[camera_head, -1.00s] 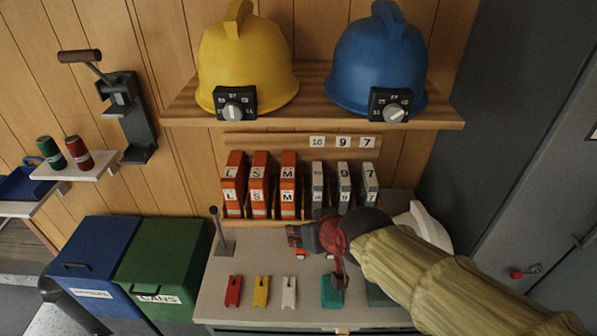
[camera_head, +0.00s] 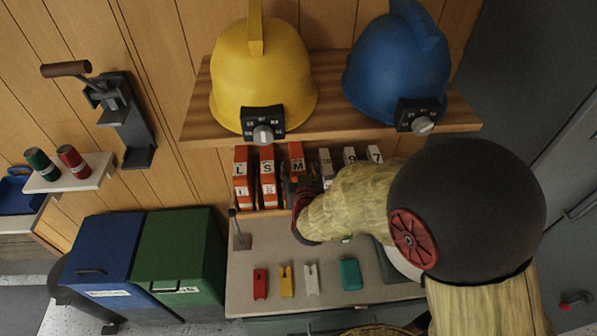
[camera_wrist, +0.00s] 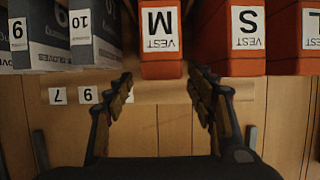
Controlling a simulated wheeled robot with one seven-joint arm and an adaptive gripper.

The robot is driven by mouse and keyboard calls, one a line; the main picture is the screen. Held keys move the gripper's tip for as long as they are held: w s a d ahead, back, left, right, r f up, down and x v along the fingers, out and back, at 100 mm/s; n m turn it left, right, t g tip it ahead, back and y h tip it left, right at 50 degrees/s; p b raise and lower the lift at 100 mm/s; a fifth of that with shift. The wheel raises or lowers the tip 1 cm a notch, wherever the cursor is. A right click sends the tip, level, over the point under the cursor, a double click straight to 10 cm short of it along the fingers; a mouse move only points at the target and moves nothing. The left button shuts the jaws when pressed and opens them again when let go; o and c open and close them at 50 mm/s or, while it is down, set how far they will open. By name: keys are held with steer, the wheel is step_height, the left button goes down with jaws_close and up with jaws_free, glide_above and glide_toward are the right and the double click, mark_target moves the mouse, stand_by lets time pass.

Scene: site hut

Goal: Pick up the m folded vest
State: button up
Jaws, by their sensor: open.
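The M folded vest (camera_wrist: 160,35) is an orange block with a white "VEST M" label, upside down in the wrist view, straight ahead between my fingers' lines. In the head view the M vest (camera_head: 297,157) stands on the rack below the helmet shelf, its lower part hidden by my arm. My gripper (camera_wrist: 163,82) is open, with one finger on each side of the vest's line; I cannot tell whether the fingertips reach past its front. In the head view my gripper (camera_head: 304,188) is mostly hidden behind my arm.
The S vest (camera_wrist: 231,35) stands close beside the M vest. On the other side are grey glove packs (camera_wrist: 93,38). A yellow helmet (camera_head: 262,75) and a blue helmet (camera_head: 395,65) sit on the shelf (camera_head: 330,128) above. Small coloured pieces (camera_head: 311,280) lie on the worktop.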

mark_target(297, 161)
steer(key=b+x, duration=0.1)
steer(key=x, duration=0.6)
steer(key=shift+a+f, duration=0.15)
steer(key=shift+f, duration=0.05)
steer(key=shift+c, duration=0.4)
jaws_close()
steer(key=shift+r, duration=0.1)
stand_by(0.4)
